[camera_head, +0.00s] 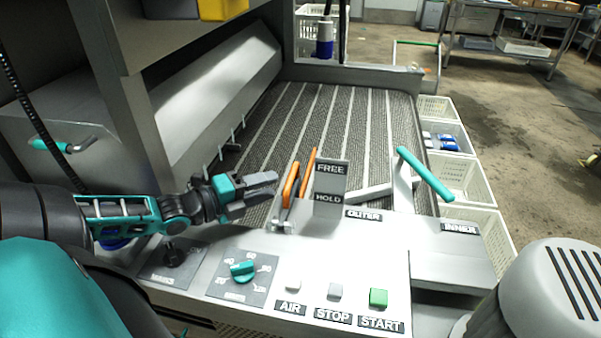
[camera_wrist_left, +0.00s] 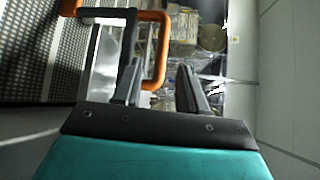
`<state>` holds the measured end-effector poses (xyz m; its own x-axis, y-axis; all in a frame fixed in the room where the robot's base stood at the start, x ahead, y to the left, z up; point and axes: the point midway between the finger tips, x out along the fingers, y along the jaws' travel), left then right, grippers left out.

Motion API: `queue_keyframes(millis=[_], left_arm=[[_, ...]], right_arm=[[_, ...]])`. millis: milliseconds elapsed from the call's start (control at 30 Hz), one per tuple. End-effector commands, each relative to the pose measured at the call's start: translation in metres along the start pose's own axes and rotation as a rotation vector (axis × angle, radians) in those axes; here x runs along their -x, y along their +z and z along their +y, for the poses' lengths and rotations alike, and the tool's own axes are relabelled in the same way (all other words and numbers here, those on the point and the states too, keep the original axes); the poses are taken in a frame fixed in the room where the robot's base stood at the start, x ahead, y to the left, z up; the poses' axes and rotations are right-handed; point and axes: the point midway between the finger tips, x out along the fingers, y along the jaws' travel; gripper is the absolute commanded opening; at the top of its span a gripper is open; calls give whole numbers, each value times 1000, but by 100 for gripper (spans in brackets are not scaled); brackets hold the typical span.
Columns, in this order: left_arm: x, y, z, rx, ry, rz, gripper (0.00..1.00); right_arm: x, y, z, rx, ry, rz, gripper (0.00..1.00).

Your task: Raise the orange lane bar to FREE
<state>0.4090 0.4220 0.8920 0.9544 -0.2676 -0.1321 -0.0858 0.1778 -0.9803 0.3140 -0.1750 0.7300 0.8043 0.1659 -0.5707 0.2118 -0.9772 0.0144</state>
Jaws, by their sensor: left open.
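The orange lane bar (camera_head: 291,184) stands beside the upright plate marked FREE (camera_head: 331,168) above and HOLD (camera_head: 328,199) below. In the head view it is a narrow orange loop leaning slightly right, against neither label clearly. In the left wrist view the orange loop (camera_wrist_left: 163,48) is seen open, with its side running between my fingers in the picture. My left gripper (camera_head: 272,186) is open just left of the bar, pointing right. Its two fingers also show in the left wrist view (camera_wrist_left: 160,82). I cannot tell whether they touch the bar. My right gripper is out of view.
A teal lever (camera_head: 425,173) rises between the OUTER and INNER labels. The front panel holds a teal knob (camera_head: 242,268), a green START button (camera_head: 378,298) and other buttons. The striped conveyor bed (camera_head: 330,120) lies behind. White crates (camera_head: 462,180) line its right side.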

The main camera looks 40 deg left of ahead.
Motion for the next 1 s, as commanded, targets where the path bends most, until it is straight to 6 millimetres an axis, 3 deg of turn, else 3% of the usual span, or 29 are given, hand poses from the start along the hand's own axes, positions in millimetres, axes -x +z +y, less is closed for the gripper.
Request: queue_keyframes(millis=[400, 600, 1000], left_arm=[[-45, 0, 1, -1, -5, 0, 42], [-63, 0, 1, -1, -4, 0, 42], [-73, 0, 0, 0, -1, 0, 42]], right_arm=[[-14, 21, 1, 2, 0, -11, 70], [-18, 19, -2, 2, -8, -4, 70], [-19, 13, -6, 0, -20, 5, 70]])
